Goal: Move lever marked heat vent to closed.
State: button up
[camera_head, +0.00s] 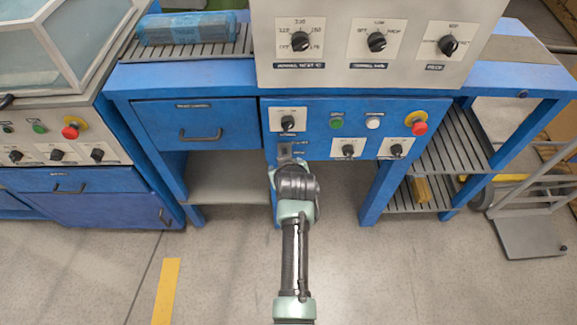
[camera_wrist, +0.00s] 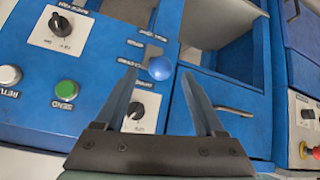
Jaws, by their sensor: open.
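A round blue knob (camera_wrist: 161,68), which looks like the end of a lever, stands out from the blue machine panel in the wrist view. Small dark labels (camera_wrist: 152,35) lie beside it; their words are too small to read, so its setting cannot be told. My gripper (camera_wrist: 158,76) is open, with one finger on each side of the knob and visible gaps between. In the head view my gripper (camera_head: 282,168) is at the lower left of the control panel (camera_head: 315,110), by a small grey plate (camera_head: 285,149). The knob is hidden there by my gripper.
A black rotary switch (camera_head: 288,123) sits just above, with two more (camera_head: 348,150) to the right. A green button (camera_head: 337,123), a white button (camera_head: 373,123) and a red stop button (camera_head: 418,127) share the panel. A drawer with a handle (camera_head: 200,135) is left.

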jog(key=p+v, duration=0.1)
jog(key=v, duration=0.8)
jog(key=shift+p, duration=0.4)
jog(key=shift+w, duration=0.15)
jog(key=w+r+t+p, duration=0.1)
jog(key=r+t+p, duration=0.15)
jog(key=r, duration=1.05)
jog(key=w+r+m+t+p, duration=0.15)
jog(key=r+t, duration=0.25)
jog(key=r, duration=0.9)
jog(key=w+r+t+p, duration=0.2)
jog(key=r+t, duration=0.1)
jog(key=r, duration=1.1)
jog(key=s+r+t+p, duration=0.1)
jog(key=s+r+t, duration=0.2)
jog(key=s+r, duration=0.3)
jog(key=s+r+m+t+p, duration=0.1)
jog(key=s+r, duration=0.5)
jog(key=r, duration=0.9)
jog(key=s+r+m+t+h+p, duration=0.1)
jog(key=s+r+t, duration=0.4)
jog(key=r, duration=0.6)
jog(key=shift+s+a+p, duration=0.45)
jog(key=shift+s+p, duration=0.3)
jog(key=shift+s, duration=0.05)
